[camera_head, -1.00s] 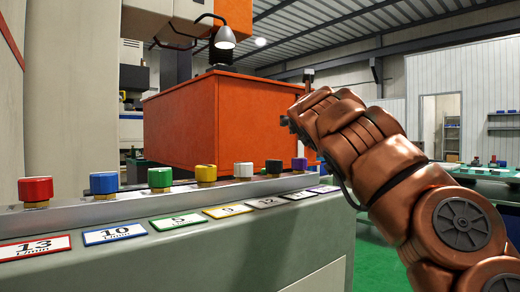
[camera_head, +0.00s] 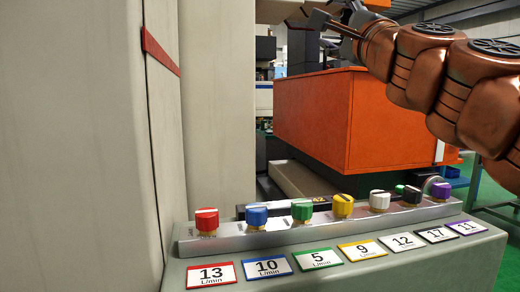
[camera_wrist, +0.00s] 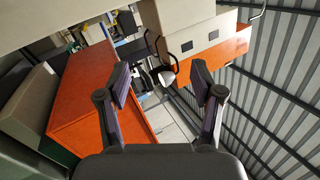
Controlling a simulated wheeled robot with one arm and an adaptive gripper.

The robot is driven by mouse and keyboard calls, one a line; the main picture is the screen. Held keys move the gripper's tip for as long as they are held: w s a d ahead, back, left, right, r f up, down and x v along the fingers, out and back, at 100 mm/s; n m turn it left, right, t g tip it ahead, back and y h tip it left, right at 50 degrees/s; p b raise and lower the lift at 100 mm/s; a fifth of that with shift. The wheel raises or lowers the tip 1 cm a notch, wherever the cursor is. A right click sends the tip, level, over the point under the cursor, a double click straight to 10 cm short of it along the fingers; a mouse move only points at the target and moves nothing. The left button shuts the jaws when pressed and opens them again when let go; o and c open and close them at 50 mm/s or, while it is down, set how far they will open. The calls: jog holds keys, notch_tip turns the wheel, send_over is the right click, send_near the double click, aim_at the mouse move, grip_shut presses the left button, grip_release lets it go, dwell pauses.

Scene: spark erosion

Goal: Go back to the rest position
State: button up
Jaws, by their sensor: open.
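My gripper (camera_head: 340,22) is raised at the top of the head view, above the orange box (camera_head: 310,115) of the machine. In the wrist view my gripper (camera_wrist: 165,85) shows two dark fingers spread apart with nothing between them. Below the arm, a row of coloured knobs stands on a grey rail: red (camera_head: 207,221), blue (camera_head: 257,216), green (camera_head: 302,210), yellow (camera_head: 343,206), white (camera_head: 379,200), black (camera_head: 411,195) and purple (camera_head: 441,190). The gripper is well apart from all of them.
Number labels, such as the red-framed 13 label (camera_head: 211,275), lie on the panel before the knobs. A tall beige cabinet (camera_head: 80,140) fills the left. The orange box also shows in the wrist view (camera_wrist: 85,90), close to the left finger.

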jog(key=s+a+f+n+g+y+p, duration=0.1)
jog(key=a+f+n+g+y+p, duration=0.1)
jog(key=a+f+n+g+p, duration=0.3)
jog(key=s+a+f+n+g+y+p, duration=0.1)
jog(key=a+f+n+g+y+p, duration=0.15)
jog(key=a+n, duration=0.35)
jog(key=s+a+f+n+g+h+p, duration=0.1)
jog(key=s+f+n+g+h+p, duration=0.2)
jog(key=f, duration=0.4)
jog(key=s+f+n+g+p, duration=0.1)
jog(key=s+f+g+p, duration=0.2)
jog(key=f+p, duration=0.3)
jog(key=s+d+f+g+h+p, duration=0.2)
jog(key=s+d+f+g+p, duration=0.1)
jog(key=s, duration=0.5)
jog(key=s+d+f+n+g+h+p, duration=0.1)
jog(key=s+d+f+g+h+p, duration=0.2)
jog(key=s+d+f, duration=0.3)
jog(key=s+d+f+n+g+h+p, duration=0.1)
jog(key=s+d+f+g+h+p, duration=0.1)
jog(key=s+d+f+g+p, duration=0.2)
jog(key=s+d+f, duration=0.1)
jog(key=s+d, duration=0.2)
jog(key=s, duration=0.3)
jog(key=shift+s+d+f, duration=0.15)
jog(key=shift+d+f, duration=0.1)
jog(key=shift+d, duration=0.1)
jog(key=shift+g+h, duration=0.25)
jog(key=shift+c, duration=0.3)
